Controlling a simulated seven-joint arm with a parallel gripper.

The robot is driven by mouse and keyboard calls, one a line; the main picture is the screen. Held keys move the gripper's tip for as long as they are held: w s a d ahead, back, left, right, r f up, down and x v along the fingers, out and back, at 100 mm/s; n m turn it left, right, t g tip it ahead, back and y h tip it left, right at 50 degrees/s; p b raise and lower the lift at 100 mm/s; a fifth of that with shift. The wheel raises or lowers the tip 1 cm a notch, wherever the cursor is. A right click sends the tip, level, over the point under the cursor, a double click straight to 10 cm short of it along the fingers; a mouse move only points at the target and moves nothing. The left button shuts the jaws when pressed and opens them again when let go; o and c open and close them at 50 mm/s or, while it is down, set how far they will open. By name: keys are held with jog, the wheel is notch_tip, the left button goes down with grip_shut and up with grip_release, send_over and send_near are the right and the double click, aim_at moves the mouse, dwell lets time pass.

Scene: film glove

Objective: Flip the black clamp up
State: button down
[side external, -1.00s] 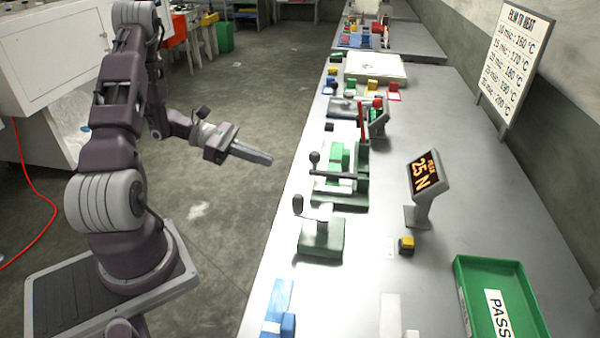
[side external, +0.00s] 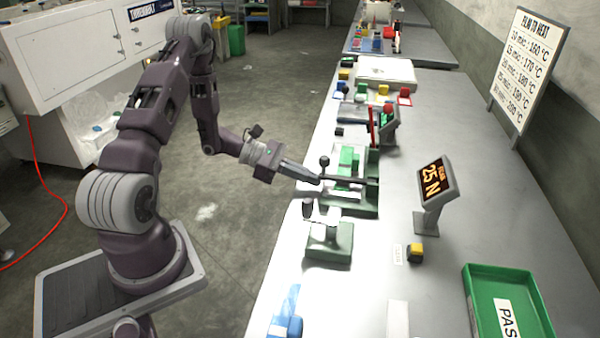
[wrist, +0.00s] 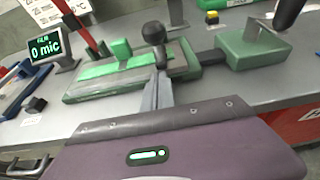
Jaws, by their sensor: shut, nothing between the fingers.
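The black clamp is a dark bar (side external: 345,180) lying low across a green fixture (side external: 362,205), with a round knob (side external: 324,161) standing upright at its near end. In the wrist view the black knob (wrist: 153,33) and its short stem rise just beyond my fingertips. My gripper (side external: 317,180) is shut and empty, its tips right at the knob's stem. The shut fingers also show in the wrist view (wrist: 157,88), overlapping the stem's foot; I cannot tell whether they touch it. Part of the bar is hidden behind the fingers and knob.
A second green block (side external: 328,245) with an upright black handle (side external: 308,209) stands nearer the camera. A tilted "25 N" display (side external: 436,185), a yellow button (side external: 416,253) and a green tray (side external: 470,300) are to the right. A red lever (side external: 371,127) stands behind the fixture.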

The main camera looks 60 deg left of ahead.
dwell(0.3)
jog(key=shift+r+g+y, duration=0.3)
jog(key=shift+r, duration=0.45)
jog(key=w+d+r+g+y, duration=0.2)
jog(key=r+g+y, duration=0.2)
jog(key=r, duration=0.2)
jog(key=w+d+r+g+y, duration=0.3)
jog(key=r+g+y, duration=0.1)
jog(key=r, duration=0.3)
jog(key=shift+w+d, duration=0.25)
jog(key=shift+r, duration=0.1)
jog(key=shift+r, duration=0.7)
